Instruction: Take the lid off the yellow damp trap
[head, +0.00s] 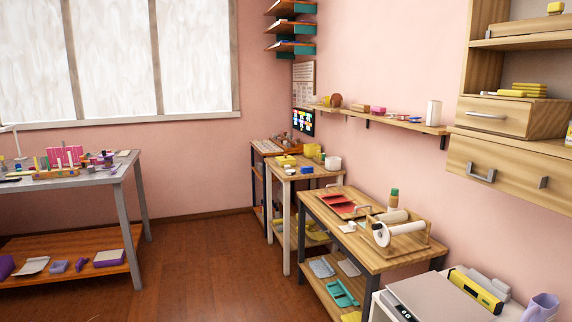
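I cannot tell for sure which yellow thing is the damp trap. A yellow block (286,161) and a yellow box (312,150) stand on the middle small wooden table. A long yellow and dark object (476,291) lies on the white cabinet at the lower right. A small yellow box (556,8) sits high on the upper right shelf. No separate lid can be made out on any of these. Neither of my grippers is in view.
A wooden table (345,226) with a red tray (337,202) and white rolls stands right of centre. A white cabinet (440,300) is nearest, lower right. A grey-legged table (75,175) holds many small items at left. The brown floor (190,265) between is clear.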

